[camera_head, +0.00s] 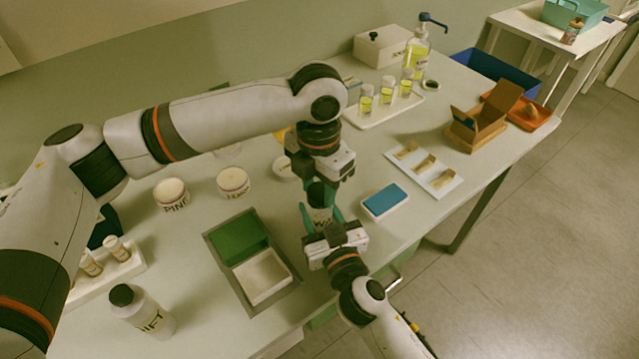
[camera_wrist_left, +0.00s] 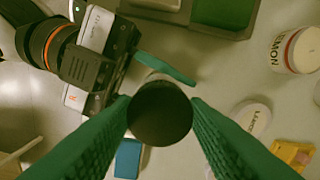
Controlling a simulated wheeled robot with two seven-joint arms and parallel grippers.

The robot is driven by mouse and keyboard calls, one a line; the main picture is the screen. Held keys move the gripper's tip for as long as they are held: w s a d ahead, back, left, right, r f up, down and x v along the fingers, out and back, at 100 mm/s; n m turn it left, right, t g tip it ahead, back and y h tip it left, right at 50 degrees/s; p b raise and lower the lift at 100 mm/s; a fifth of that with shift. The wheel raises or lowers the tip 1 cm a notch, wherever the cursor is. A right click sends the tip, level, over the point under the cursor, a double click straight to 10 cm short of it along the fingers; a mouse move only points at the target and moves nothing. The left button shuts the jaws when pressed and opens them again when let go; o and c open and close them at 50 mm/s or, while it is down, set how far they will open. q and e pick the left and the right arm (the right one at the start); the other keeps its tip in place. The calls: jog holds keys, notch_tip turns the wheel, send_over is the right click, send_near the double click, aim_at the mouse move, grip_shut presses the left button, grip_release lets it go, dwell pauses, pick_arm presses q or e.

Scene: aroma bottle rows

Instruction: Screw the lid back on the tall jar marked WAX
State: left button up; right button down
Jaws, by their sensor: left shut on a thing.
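The tall jar marked WAX (camera_head: 321,218) stands upright on the table in the middle of the head view; only part of its lettering shows. A dark round lid (camera_head: 317,194) is at its top, and it fills the middle of the left wrist view (camera_wrist_left: 160,113). My left gripper (camera_head: 318,187) comes from above and is shut on the lid, a green finger on each side. My right gripper (camera_head: 322,214) comes from the front with its teal fingers on both sides of the jar body. The seam between lid and jar is hidden, so I cannot tell how they are seated.
Two white jars, PINE (camera_head: 171,194) and LEMON (camera_head: 233,182), stand to the left. A tray with green and white sections (camera_head: 218,256) lies front left. A blue-topped block (camera_head: 385,200) lies right. Vials, a pump bottle (camera_head: 416,55) and a cardboard box (camera_head: 478,128) stand farther back.

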pick_arm(q)
jog(key=m, duration=0.2)
jog(key=shift+w+m, duration=0.1)
jog(key=shift+m, duration=0.2)
jog(key=o, duration=0.9)
jog(key=shift+o, duration=0.2)
jog(key=shift+r, duration=2.3)
jog(key=shift+c, duration=0.4)
